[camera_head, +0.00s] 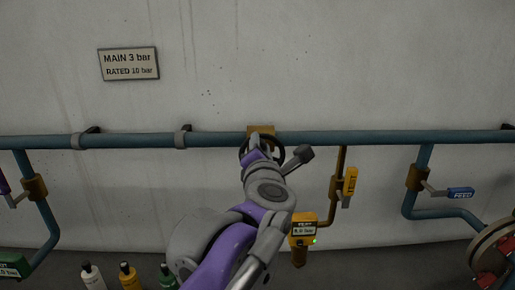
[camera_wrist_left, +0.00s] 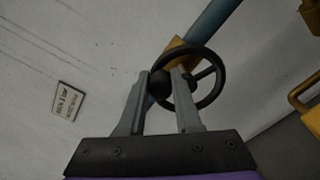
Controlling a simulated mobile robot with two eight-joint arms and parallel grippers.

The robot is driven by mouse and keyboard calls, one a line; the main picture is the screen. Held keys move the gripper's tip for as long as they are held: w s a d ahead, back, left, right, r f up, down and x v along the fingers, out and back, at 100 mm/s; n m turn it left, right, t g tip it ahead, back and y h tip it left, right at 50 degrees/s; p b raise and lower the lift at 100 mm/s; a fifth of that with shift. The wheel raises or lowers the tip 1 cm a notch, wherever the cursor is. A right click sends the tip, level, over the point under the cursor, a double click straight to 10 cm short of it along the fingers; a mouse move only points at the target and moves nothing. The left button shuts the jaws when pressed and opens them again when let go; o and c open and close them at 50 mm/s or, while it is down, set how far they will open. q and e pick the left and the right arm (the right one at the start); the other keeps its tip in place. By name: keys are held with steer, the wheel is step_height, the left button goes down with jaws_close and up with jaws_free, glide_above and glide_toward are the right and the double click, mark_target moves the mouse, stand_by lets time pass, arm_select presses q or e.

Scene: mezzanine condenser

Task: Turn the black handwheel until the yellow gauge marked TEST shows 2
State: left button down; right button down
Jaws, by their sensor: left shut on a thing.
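The black handwheel (camera_head: 279,147) is mounted at a yellow-brown fitting on the blue pipe. It is partly hidden behind my left arm in the head view. In the left wrist view the handwheel (camera_wrist_left: 220,90) shows as a ring with a spoke and a dark round knob. My left gripper (camera_wrist_left: 163,80) is shut on the handwheel, its fingers on either side of that knob. A yellow gauge (camera_head: 303,229) hangs low, right of my arm, with a small display and a green light. Its label and figures are too small to read surely. My right gripper is not in view.
A yellow lever (camera_head: 350,181) marked TEST and a blue lever (camera_head: 460,193) marked FEED are right of the wheel. A sign (camera_head: 129,64) reads MAIN 3 bar, RATED 10 bar. A green gauge (camera_head: 14,265) and several bottles (camera_head: 129,276) are low left.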

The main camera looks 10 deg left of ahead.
arm_select(q)
steer(key=m, duration=0.1)
steer(key=d+m, duration=0.1)
steer(key=m, duration=0.1)
steer(key=shift+w+d+b, duration=0.15)
steer(key=shift+w+b, duration=0.05)
steer(key=shift+b, duration=0.2)
steer(key=shift+w+d+f+m+b, duration=0.15)
steer(key=shift+d+m, duration=0.1)
steer(key=shift+m, duration=0.6)
steer(key=shift+d+f+m+b, duration=0.15)
steer(key=shift+d+m, duration=0.1)
steer(key=shift+m, duration=0.6)
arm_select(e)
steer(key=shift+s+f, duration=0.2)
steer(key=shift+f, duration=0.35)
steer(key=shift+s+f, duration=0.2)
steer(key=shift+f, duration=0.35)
arm_select(q)
steer(key=shift+r, duration=0.1)
steer(key=c, duration=0.6)
jaws_free()
steer(key=b+v, duration=0.1)
steer(key=v, duration=0.9)
steer(key=shift+s, duration=0.4)
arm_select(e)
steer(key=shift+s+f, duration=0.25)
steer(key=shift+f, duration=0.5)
arm_select(q)
steer(key=shift+d, duration=0.1)
